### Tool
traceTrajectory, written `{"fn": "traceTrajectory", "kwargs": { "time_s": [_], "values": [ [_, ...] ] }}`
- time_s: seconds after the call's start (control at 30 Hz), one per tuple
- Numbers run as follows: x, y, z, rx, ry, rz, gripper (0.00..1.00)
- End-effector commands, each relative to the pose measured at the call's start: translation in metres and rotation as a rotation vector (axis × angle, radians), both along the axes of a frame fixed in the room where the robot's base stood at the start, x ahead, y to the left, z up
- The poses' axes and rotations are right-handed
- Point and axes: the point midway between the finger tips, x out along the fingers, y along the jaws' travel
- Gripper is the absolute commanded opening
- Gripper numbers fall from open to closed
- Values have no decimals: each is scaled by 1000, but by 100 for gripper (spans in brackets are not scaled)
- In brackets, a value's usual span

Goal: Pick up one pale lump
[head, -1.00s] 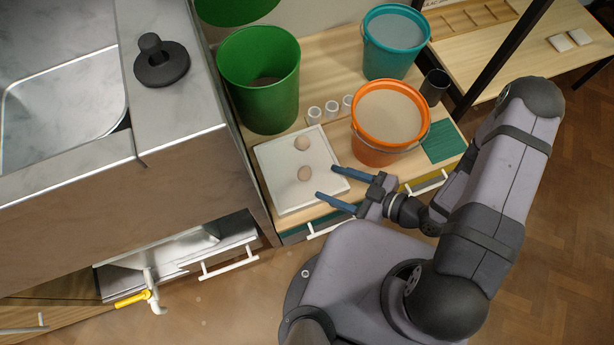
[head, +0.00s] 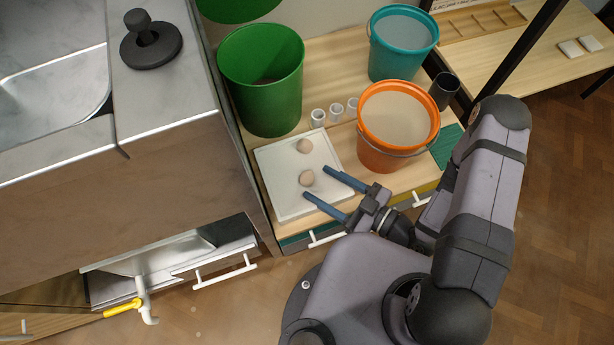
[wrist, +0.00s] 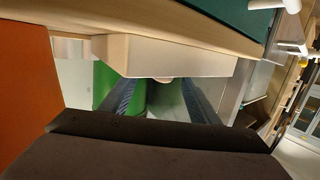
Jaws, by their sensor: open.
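Two pale lumps, a far one (head: 304,146) and a near one (head: 306,178), lie apart on a white square tray (head: 285,206) on the wooden table. My gripper (head: 316,182) is open and empty, with its two blue fingers reaching over the tray's right side toward the near lump. The fingertips are close to the near lump, but I cannot tell their height above the tray. In the wrist view a lump (wrist: 163,79) shows only as a small sliver beyond the pale tray edge (wrist: 170,58), between the fingers.
An orange bucket (head: 375,157) stands right of the tray, close to my arm. A green bin (head: 268,112) and several small white cups (head: 318,118) stand behind the tray. A teal bucket (head: 398,63) and dark cup (head: 443,91) are farther back. A metal sink counter (head: 165,100) rises at left.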

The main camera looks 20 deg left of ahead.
Motion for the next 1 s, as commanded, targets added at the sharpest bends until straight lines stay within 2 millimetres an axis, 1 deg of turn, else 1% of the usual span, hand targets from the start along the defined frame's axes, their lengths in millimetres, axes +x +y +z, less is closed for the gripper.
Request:
{"fn": "traceTrajectory", "kwargs": {
  "time_s": [0.27, 0.37, 0.73, 0.87, 1.0],
  "values": [
    [0, 4, -1, 0, -1, 0, 56],
    [0, 10, -3, -1, 0, 3, 56],
    [4, 42, -9, 0, -2, 3, 56],
    [6, 49, -9, 0, -1, 2, 56],
    [7, 52, -9, 0, 0, -1, 56]
  ]
}}
